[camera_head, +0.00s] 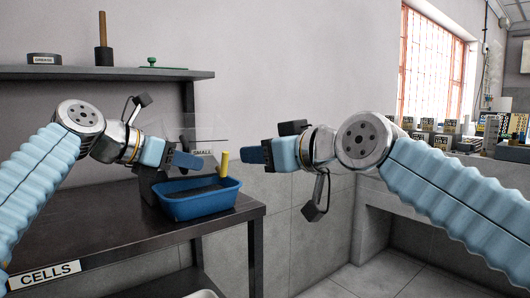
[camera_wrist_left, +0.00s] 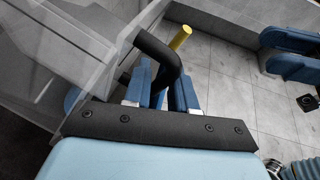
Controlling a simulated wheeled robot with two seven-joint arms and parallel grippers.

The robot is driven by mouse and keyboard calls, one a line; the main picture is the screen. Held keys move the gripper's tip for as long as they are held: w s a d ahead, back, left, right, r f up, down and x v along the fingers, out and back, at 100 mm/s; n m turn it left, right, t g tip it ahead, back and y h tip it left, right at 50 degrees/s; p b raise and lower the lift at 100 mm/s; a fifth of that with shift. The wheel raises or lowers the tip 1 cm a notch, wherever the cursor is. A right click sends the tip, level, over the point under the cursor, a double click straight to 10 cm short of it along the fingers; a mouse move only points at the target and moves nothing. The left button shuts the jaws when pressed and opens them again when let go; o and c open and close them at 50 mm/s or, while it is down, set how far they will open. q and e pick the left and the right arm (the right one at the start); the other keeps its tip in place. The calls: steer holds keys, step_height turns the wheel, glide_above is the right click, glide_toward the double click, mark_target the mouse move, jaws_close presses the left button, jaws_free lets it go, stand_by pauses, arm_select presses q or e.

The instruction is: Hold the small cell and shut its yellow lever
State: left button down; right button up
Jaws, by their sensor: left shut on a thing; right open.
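The small cell has clear walls and a dark base with a "SMALL" label (camera_head: 203,152); it stands on the dark bench behind a blue tub (camera_head: 200,205). In the left wrist view its clear wall (camera_wrist_left: 65,50) fills the upper left. My left gripper (camera_head: 186,160) is shut on a black bent bar (camera_wrist_left: 158,48) at the cell, which passes between its blue fingers (camera_wrist_left: 165,90). The yellow lever (camera_head: 224,164) stands nearly upright just right of that gripper; its tip (camera_wrist_left: 181,37) shows beyond the bar. My right gripper (camera_head: 256,153) is open and empty, right of the lever and apart from it.
The bench (camera_head: 110,232) ends just right of the tub, with open floor (camera_head: 320,284) beyond. Labelled boxes crowd the far right counter.

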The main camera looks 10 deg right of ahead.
arm_select(q)
steer(key=shift+w+f, duration=0.1)
steer(key=shift+f, duration=0.25)
steer(key=c, duration=1.2)
jaws_free()
steer(key=shift+c, duration=0.2)
steer(key=shift+o, duration=1.2)
steer(key=shift+w, duration=0.15)
steer(key=shift+o, duration=0.8)
steer(key=shift+r, duration=0.25)
